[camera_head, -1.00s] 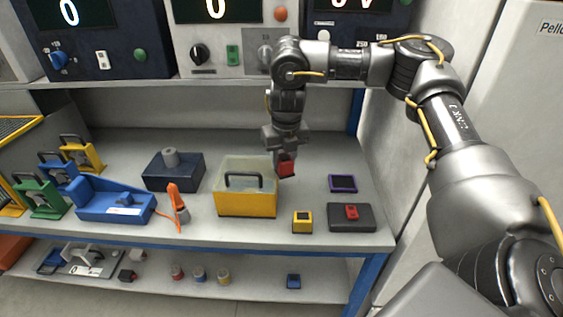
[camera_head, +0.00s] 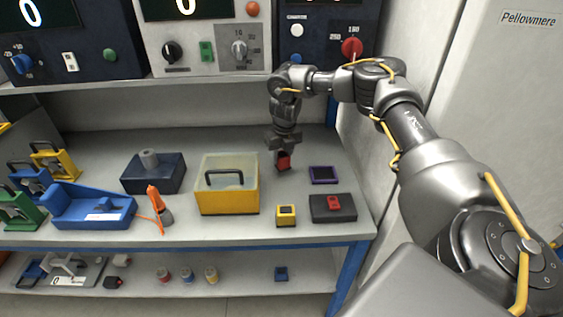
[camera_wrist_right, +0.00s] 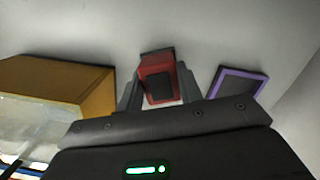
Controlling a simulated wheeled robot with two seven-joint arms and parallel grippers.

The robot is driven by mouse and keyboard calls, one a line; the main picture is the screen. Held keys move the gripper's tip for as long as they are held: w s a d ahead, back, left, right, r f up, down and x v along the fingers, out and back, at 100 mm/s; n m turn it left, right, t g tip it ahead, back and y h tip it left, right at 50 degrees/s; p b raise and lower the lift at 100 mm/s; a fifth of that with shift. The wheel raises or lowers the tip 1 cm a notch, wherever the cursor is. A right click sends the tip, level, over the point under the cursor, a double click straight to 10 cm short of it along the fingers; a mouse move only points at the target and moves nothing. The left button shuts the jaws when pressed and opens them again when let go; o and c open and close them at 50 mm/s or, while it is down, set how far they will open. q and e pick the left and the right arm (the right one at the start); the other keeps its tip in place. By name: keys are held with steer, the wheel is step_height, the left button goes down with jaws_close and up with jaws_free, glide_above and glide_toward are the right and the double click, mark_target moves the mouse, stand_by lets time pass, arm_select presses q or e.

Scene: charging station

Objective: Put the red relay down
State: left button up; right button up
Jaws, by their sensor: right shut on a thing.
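The red relay (camera_head: 284,162) is a small red block with a dark face. My left gripper does not show.
A yellow box with a clear cover (camera_head: 228,203) stands left of the relay. A purple-edged pad (camera_head: 325,174) lies to its right. In front are a small yellow block (camera_head: 286,215) and a dark block with a red top (camera_head: 333,208). Bare bench lies around the relay.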

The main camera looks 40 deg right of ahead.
mark_target(282, 155)
step_height(282, 155, down, 3)
steer(key=shift+r, duration=0.2)
steer(key=shift+f, duration=0.1)
steer(key=o, duration=1)
steer(key=shift+f, duration=0.15)
steer(key=r, duration=0.6)
steer(key=shift+s+a+r+b, duration=0.2)
steer(key=shift+s+r+b, duration=0.1)
steer(key=shift+s+r, duration=0.1)
steer(key=shift+r, duration=0.5)
